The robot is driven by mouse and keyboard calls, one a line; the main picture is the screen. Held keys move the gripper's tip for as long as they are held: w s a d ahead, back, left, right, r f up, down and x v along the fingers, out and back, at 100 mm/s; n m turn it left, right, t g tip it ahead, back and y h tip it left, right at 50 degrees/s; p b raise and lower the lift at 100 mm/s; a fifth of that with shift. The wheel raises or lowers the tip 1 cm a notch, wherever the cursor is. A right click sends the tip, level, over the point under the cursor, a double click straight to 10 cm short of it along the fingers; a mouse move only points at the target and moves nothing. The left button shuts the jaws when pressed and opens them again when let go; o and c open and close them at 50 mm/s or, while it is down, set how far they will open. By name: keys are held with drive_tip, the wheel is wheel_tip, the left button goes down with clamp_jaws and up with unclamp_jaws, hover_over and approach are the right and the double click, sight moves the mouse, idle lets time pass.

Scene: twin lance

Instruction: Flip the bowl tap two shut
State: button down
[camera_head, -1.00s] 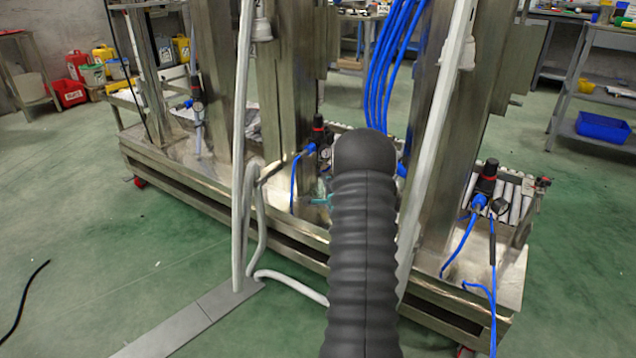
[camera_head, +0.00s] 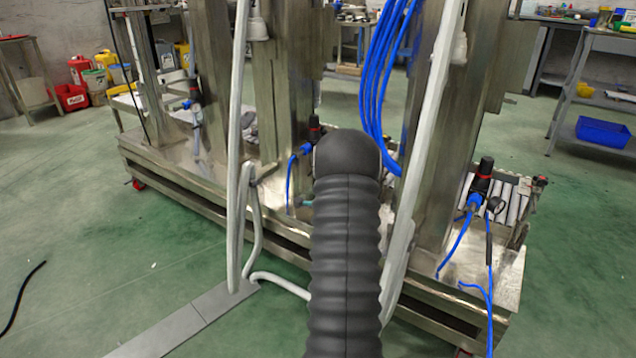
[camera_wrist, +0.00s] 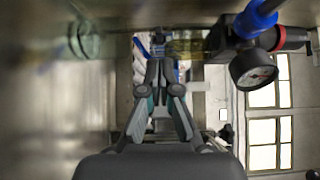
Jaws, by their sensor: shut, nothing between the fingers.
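My gripper (camera_wrist: 157,64) is shut and empty in the wrist view, its teal-sided fingers meeting at the tips. A yellowish see-through bowl (camera_wrist: 190,47) lies just beyond and right of the fingertips, joined to a black regulator. A small dark piece (camera_wrist: 158,38) at the bowl's left end, close to the tips, looks like the tap; its position, and whether the fingers touch it, I cannot tell. In the head view the middle regulator (camera_head: 314,130) stands beside a steel column, and my arm hides its lower part and most of my gripper.
A round gauge (camera_wrist: 253,70) and blue fitting (camera_wrist: 258,17) sit right of the bowl. A steel surface (camera_wrist: 50,100) fills the wrist view's left side. Blue hoses (camera_head: 375,90) and a pale pipe (camera_head: 425,140) hang near my arm. Another regulator (camera_head: 481,180) stands right.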

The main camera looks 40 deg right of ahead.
drive_tip(key=s+a, duration=0.2)
drive_tip(key=a, duration=0.7)
drive_tip(key=shift+s+a, duration=0.15)
